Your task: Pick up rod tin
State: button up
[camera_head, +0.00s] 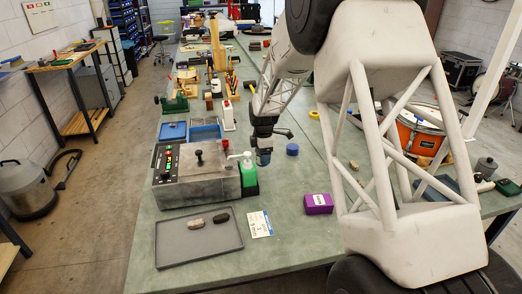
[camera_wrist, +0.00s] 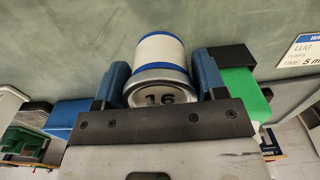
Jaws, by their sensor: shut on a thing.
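A white tin with blue bands and a bare metal end marked 16 (camera_wrist: 160,50) sits between the fingers in the wrist view. My gripper (camera_wrist: 160,84) is shut on it, with one blue finger against each side. In the head view my gripper (camera_head: 264,152) points down over the green bench, just right of the green pump bottle. There the tin is small and mostly hidden by the fingers. I cannot tell whether it touches the bench.
The green bottle (camera_head: 248,178) stands close to my gripper, beside the grey control box (camera_head: 195,186). A blue round piece (camera_head: 292,149) lies to the right. A purple box (camera_head: 318,204), a card (camera_head: 260,224) and a grey tray (camera_head: 215,248) lie nearer. The bench between is clear.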

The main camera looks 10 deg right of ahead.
jog(key=shift+s+r, duration=0.15)
jog(key=shift+s, duration=1.3)
